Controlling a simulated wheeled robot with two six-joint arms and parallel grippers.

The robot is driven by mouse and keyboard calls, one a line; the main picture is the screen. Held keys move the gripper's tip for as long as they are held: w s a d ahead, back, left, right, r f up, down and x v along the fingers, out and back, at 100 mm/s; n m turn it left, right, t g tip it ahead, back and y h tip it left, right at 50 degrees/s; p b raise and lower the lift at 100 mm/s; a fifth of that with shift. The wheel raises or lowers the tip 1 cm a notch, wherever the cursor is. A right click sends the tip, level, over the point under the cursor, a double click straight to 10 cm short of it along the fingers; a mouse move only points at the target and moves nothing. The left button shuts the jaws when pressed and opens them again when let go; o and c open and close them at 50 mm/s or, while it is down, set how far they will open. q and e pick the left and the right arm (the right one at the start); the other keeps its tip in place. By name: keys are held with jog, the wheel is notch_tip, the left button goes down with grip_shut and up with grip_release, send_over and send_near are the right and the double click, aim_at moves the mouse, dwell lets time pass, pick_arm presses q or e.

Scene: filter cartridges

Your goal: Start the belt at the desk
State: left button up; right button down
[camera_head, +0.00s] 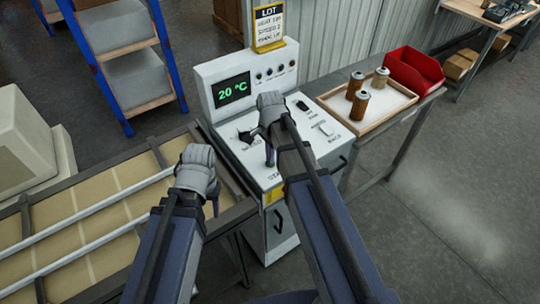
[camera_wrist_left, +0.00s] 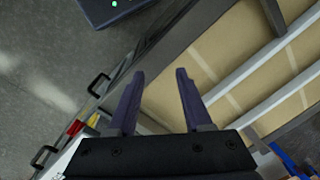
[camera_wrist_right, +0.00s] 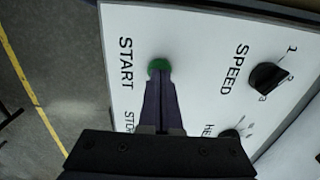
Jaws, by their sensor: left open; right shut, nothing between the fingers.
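The desk (camera_head: 225,128) is a white control console with a screen reading 20 °C and a sloped panel. In the right wrist view the green START button (camera_wrist_right: 158,65) sits beside the printed word START. My right gripper (camera_wrist_right: 161,80) is shut and empty, with its tips at the button, overlapping its near edge; I cannot tell whether it is pressed. The black SPEED knob (camera_wrist_right: 268,78) is to the right. My left gripper (camera_wrist_left: 160,73) is open and empty above the edge of the belt (camera_wrist_left: 228,55), which is tan with pale rails. The belt (camera_head: 80,205) also shows in the head view.
A yellow LOT sign (camera_head: 269,27) stands atop the desk. A blue-framed rack (camera_head: 84,62) is at the back left. The floor at right is clear.

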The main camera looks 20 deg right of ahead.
pick_arm(q)
jog(key=shift+f, duration=0.25)
pick_arm(e)
jog(key=shift+f, duration=0.25)
